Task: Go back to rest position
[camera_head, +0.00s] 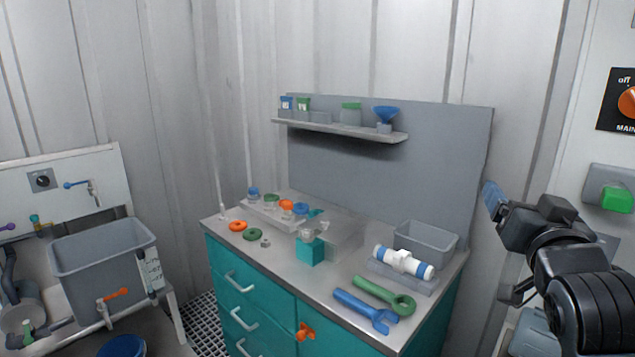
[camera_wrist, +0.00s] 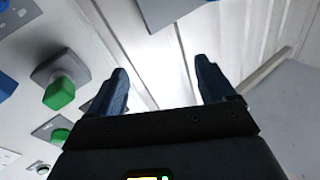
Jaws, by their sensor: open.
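My gripper (camera_head: 492,198) is at the right of the head view, raised beside the right end of the workbench and apart from it. In the wrist view its two blue fingers (camera_wrist: 163,88) stand wide apart with nothing between them. Behind the fingers is the pale corrugated wall. My black arm comes in from the lower right of the head view.
A control panel with a green switch (camera_head: 616,199) and an orange main knob (camera_head: 630,102) is close right of my arm. The workbench (camera_head: 330,285) holds wrenches, a grey bin (camera_head: 425,245) and small parts. A shelf (camera_head: 340,128) hangs above. A grey tank (camera_head: 103,262) stands left.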

